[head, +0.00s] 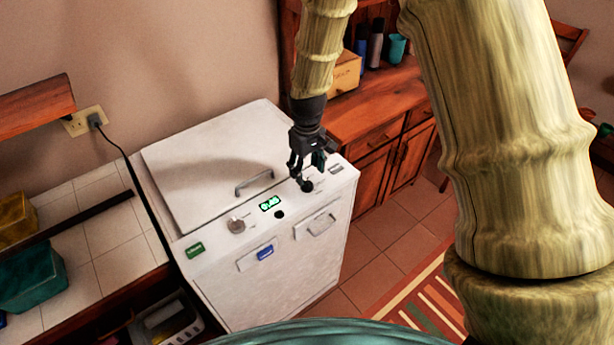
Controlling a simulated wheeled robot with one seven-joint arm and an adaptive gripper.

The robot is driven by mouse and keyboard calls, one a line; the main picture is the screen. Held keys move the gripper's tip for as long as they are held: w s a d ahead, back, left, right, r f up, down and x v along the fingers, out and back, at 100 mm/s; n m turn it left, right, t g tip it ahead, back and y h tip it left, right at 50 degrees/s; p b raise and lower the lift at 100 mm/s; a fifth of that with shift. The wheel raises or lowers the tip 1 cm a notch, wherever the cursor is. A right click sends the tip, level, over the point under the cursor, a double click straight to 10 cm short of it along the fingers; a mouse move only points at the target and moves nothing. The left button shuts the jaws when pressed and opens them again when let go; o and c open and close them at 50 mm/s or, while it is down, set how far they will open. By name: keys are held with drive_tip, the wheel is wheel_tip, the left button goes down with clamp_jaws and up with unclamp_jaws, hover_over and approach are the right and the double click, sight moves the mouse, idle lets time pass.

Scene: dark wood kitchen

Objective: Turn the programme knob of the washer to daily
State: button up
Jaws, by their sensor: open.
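The white washer (185,180) stands in the middle of the head view, with its control strip along the front of the top. A dark knob (307,186) sits near the right end of the strip. I cannot read the labels, so I cannot tell which knob is for the programme. My gripper (304,176) is open and points down right above the dark knob. Its fingers partly hide the knob, and I cannot tell whether they touch it.
The washer's lid handle (255,184) stands up left of my gripper. A wooden cabinet (370,115) with bottles, a cup and a box is behind right. A tiled counter (100,245) with bins is at the left. A black cord (140,190) runs beside the washer.

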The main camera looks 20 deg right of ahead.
sight(307, 182)
drive_tip(key=shift+f+p, duration=0.65)
drive_tip(key=shift+f, duration=1.7)
drive_tip(key=c, duration=1.1)
